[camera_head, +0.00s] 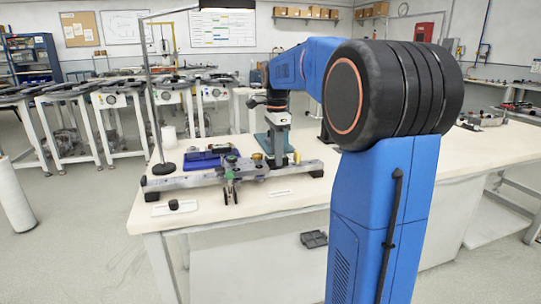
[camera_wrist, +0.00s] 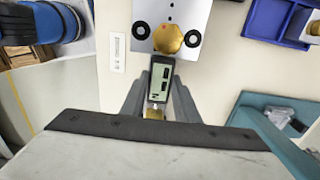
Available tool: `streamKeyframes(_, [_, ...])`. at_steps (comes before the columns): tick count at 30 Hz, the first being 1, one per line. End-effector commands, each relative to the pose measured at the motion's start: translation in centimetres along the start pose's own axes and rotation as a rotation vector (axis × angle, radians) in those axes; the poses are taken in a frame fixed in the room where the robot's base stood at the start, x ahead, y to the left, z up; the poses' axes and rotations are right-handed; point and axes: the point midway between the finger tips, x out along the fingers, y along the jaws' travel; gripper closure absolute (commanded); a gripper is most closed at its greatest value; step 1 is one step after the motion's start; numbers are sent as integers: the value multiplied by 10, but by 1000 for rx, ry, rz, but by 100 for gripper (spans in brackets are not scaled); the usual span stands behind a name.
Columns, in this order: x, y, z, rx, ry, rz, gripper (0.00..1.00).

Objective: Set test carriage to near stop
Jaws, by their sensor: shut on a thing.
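A long grey rail (camera_head: 205,180) with dark end feet lies along the front of the white bench in the head view. A fitting with a green top (camera_head: 230,165) sits around its middle; I cannot tell which part is the test carriage. My gripper (camera_wrist: 160,90) points down at the bench, its two grey fingers closed on a small dark block with a lit digital display (camera_wrist: 160,77). Just beyond the fingertips is a pale plate with a brass knob (camera_wrist: 168,38) and dark round holes. In the head view the arm's end comes down behind the rail, its fingertips not clear.
A blue tray (camera_head: 203,160) lies behind the rail, with a lamp stand (camera_head: 163,168) to its left. A teal thing (camera_wrist: 275,140) is close right of my gripper in the wrist view. A small black item (camera_head: 174,205) lies at the bench's front left.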

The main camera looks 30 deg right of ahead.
Motion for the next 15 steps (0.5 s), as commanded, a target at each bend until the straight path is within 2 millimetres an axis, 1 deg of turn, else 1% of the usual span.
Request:
streamKeyframes(1, [0, 0, -11, 6, 0, -1, 100])
streamKeyframes(9, [-1, -1, -62, 6, 0, -3, 100])
streamKeyframes(15, [-1, -1, -95, 4, 1, -4, 100])
